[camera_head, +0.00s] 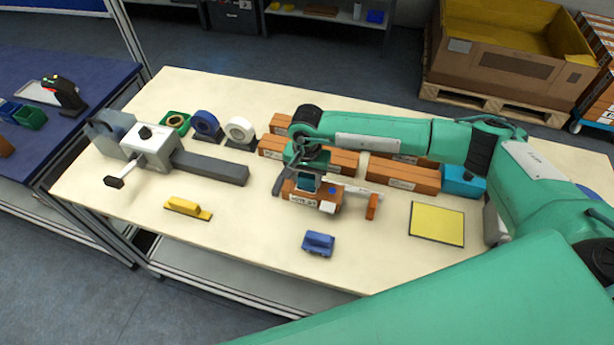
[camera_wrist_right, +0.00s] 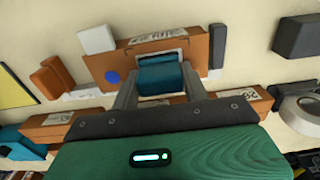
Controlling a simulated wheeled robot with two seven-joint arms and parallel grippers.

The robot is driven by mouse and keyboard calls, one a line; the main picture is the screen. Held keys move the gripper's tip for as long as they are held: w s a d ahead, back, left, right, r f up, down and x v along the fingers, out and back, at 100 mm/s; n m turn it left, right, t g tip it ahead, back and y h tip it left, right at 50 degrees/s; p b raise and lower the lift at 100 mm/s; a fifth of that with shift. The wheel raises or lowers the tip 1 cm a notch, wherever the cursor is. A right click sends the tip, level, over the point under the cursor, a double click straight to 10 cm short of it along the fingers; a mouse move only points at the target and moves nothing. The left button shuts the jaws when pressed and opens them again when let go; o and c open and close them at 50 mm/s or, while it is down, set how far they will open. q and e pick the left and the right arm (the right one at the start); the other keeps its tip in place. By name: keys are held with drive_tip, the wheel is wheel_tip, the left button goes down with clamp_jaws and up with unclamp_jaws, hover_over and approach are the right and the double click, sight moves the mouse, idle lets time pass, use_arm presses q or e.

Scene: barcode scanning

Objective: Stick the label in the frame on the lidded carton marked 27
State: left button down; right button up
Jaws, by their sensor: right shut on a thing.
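A brown carton (camera_head: 303,196) with a printed white strip on its side stands near the middle of the table; I cannot read the number for certain. In the right wrist view the carton (camera_wrist_right: 195,72) has a pale square frame (camera_wrist_right: 184,57) on its top and a round blue spot beside it. My right gripper (camera_head: 309,174) is over the carton, its fingers shut on a teal block (camera_wrist_right: 160,76). The block is at the frame's opening; its underside and any label under it are hidden. My left gripper is not in view.
Long brown cartons (camera_head: 403,174) lie in a row behind. Orange pieces (camera_head: 372,207) and a small white block (camera_head: 328,207) are close by.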

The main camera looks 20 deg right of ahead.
sight(307, 176)
drive_tip(key=shift+s+f+b, duration=0.15)
drive_tip(key=shift+b, duration=0.25)
idle(1.3)
wheel_tip(307, 176, up, 2)
drive_tip(key=shift+r+p, duration=0.1)
drive_tip(key=shift+p, duration=0.25)
drive_tip(key=shift+r+p, duration=0.55)
drive_tip(key=shift+r, duration=1.95)
